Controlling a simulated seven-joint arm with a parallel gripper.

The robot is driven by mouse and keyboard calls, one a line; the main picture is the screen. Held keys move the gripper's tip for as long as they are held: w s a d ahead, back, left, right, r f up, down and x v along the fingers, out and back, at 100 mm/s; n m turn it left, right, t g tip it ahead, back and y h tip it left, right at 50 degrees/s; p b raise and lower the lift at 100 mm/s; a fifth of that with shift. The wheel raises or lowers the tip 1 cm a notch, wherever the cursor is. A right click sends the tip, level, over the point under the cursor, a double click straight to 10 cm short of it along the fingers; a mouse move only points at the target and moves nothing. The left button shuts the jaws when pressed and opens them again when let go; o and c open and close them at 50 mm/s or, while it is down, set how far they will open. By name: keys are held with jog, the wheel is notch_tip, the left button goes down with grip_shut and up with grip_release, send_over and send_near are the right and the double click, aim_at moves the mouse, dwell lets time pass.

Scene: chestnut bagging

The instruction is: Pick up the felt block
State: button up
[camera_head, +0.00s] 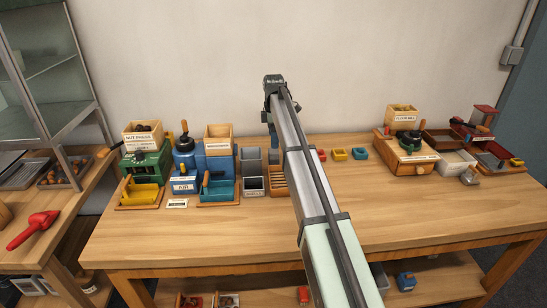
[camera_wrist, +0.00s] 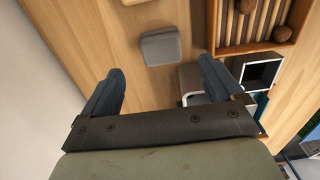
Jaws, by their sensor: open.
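A grey block with rounded corners, which looks like the felt block (camera_wrist: 160,47), lies on the wooden table in the wrist view. My gripper (camera_wrist: 162,75) is open and empty, its two dark fingers spread left and right in the wrist view. The block shows in the gap between the fingers, beyond their tips, and neither finger touches it. The height of the gripper over the block is hard to judge. In the head view my arm reaches over the table's back and hides part of it; the fingers cannot be made out clearly there.
A wooden slatted tray (camera_wrist: 214,38) with brown chestnuts is right of the block; a white-rimmed dark box (camera_wrist: 262,72) sits near the right finger. In the head view, machines and bins fill the table's left and back right. The table's front (camera_head: 210,240) is clear.

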aim_at(273, 153)
jog(key=shift+s+f, duration=0.1)
jog(key=shift+f, duration=4.1)
jog(key=shift+c, duration=0.4)
jog(key=c, duration=1.1)
